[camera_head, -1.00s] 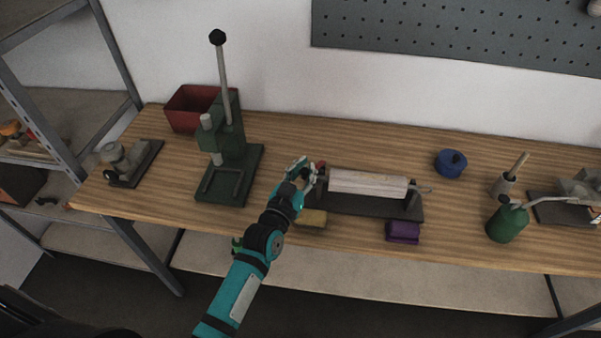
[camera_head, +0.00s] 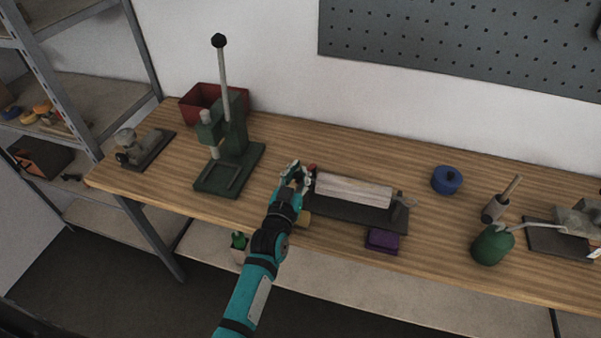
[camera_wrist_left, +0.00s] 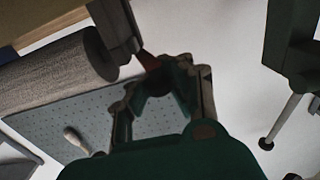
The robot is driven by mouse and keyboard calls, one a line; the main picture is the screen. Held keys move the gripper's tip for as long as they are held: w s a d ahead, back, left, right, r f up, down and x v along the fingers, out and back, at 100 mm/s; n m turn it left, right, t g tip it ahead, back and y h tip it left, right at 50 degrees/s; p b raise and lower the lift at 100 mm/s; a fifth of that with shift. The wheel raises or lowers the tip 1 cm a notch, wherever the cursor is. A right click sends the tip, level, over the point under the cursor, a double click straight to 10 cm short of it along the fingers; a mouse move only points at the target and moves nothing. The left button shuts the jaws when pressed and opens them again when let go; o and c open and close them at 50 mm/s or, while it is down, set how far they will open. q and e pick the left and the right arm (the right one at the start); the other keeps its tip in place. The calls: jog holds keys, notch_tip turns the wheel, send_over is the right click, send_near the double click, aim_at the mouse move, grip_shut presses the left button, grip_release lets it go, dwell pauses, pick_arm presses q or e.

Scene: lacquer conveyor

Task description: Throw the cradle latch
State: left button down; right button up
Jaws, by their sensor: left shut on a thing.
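The cradle (camera_head: 345,213) is a dark base on the workbench with end supports, and a pale, wood-like roller (camera_head: 352,190) lies across it. A small red latch part (camera_head: 312,168) shows at the cradle's left end. My left gripper (camera_head: 295,174) is at that end, shut on the latch, and its fingers hide most of it. In the left wrist view the gripper (camera_wrist_left: 160,80) has a dark red tip (camera_wrist_left: 150,62) at its fingers, beside the grey end support (camera_wrist_left: 115,25) and the roller (camera_wrist_left: 50,75). My right gripper is in neither view.
A green press (camera_head: 230,150) with a tall lever stands to the left, before a red bin (camera_head: 200,100). A purple block (camera_head: 382,240) lies in front of the cradle and a yellowish block (camera_head: 304,221) near my wrist. A blue round tin (camera_head: 447,180) and green can (camera_head: 492,245) are right.

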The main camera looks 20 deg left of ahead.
pick_arm(q)
jog(key=c, duration=1.8)
grip_release()
jog(key=shift+s+a+f, duration=0.2)
jog(key=shift+f, duration=0.25)
jog(key=o, duration=0.6)
jog(key=shift+s+a+r, duration=0.15)
jog(key=shift+s+r, duration=0.15)
jog(key=shift+r, duration=0.1)
jog(key=shift+o, duration=0.2)
jog(key=shift+w, duration=0.2)
jog(key=s, duration=1.2)
jog(key=shift+d, duration=0.2)
